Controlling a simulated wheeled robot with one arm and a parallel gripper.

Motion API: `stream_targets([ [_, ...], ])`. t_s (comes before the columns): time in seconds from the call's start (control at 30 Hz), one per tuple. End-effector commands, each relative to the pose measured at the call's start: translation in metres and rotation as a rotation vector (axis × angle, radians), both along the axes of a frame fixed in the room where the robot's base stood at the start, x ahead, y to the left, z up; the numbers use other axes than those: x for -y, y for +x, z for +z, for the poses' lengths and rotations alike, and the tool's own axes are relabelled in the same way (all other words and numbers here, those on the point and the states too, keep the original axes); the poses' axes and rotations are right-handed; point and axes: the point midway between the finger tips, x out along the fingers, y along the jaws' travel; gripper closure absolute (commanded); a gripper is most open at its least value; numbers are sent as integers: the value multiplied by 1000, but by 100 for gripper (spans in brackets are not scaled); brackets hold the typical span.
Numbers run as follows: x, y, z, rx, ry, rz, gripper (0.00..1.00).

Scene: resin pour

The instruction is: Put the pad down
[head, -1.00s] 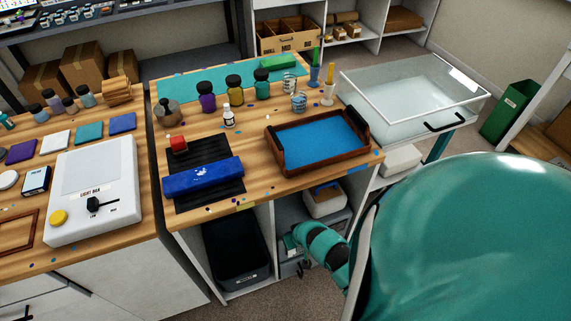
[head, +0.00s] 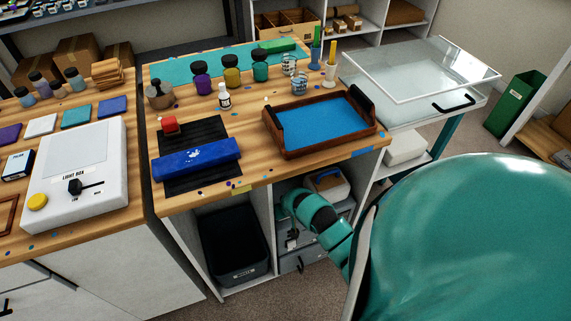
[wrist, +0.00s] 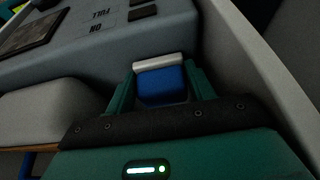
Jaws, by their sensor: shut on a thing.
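In the wrist view my gripper (wrist: 160,80) is shut on a small blue block with a pale grey strip along its far edge, which I take to be the pad (wrist: 162,88). The pad sits between the two teal fingers. A grey surface with the printed words FULL and ON lies beyond it; I cannot tell whether the pad touches it. In the head view my teal arm reaches low toward the shelf opening under the wooden bench (head: 215,193). The fingers and pad cannot be made out there.
A white box with a dark handle (head: 328,183) stands on the under-bench shelf, above grey drawers. A black bin (head: 232,245) stands left of it. A clear-lidded case (head: 420,70) stands right.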

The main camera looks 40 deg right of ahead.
Motion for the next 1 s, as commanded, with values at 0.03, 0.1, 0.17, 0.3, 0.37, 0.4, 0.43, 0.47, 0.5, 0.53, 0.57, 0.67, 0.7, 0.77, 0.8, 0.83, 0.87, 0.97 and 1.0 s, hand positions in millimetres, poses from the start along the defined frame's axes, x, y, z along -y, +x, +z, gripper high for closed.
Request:
stream_targets([
  [0.03, 0, 0, -5, 0, 0, 1, 68],
  [0.1, 0, 0, -3, 1, 1, 0, 68],
  [0.17, 0, 0, -2, 1, 1, 0, 68],
  [0.3, 0, 0, -3, 0, 1, 0, 68],
  [0.37, 0, 0, -5, 0, 1, 0, 68],
  [0.4, 0, 0, -5, 0, 0, 0, 44],
  [0.43, 0, 0, -5, 0, 0, 0, 38],
  [0.47, 0, 0, -5, 0, 0, 0, 33],
  [0.5, 0, 0, -5, 0, 0, 0, 25],
  [0.53, 0, 0, -5, 0, 0, 0, 24],
  [0.57, 0, 0, -5, 0, 0, 0, 24],
  [0.67, 0, 0, -5, 0, 1, 0, 24],
  [0.7, 0, 0, -5, 0, 1, 0, 24],
  [0.77, 0, 0, -5, 0, 1, 0, 24],
  [0.8, 0, 0, -4, 1, 1, 0, 24],
  [0.83, 0, 0, -2, 1, 1, 0, 24],
  [0.87, 0, 0, -1, 1, 1, 0, 24],
  [0.97, -1, -2, 5, 2, 2, 0, 24],
  [1.0, -1, -4, 9, 2, 1, -1, 24],
])
